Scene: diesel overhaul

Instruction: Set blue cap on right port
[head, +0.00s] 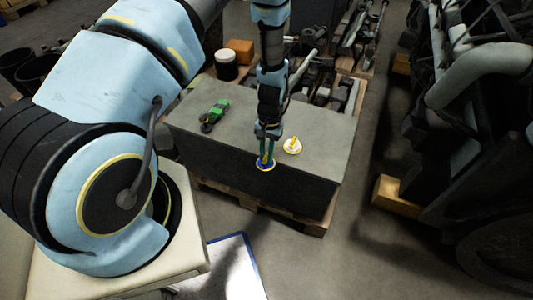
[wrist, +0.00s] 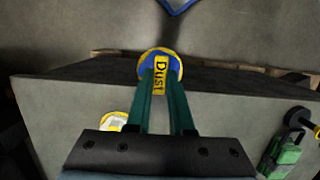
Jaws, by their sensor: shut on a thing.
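The blue cap (head: 265,166) has a yellow rim and a yellow grip marked "Dust". My gripper (head: 266,154) is shut on that yellow grip and holds the cap at the near edge of the grey block's top. In the wrist view the blue cap (wrist: 146,66) sits between the tips of the green fingers of my gripper (wrist: 161,84). Whether the cap touches the block, I cannot tell. I cannot make out the right port in either view.
A white cap with a yellow grip (head: 293,147) lies on the grey block (head: 320,148), close to my gripper. A green tool (head: 217,112) lies farther left. A black-and-white canister (head: 227,66) stands behind. A large engine (head: 480,110) stands right, across clear floor.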

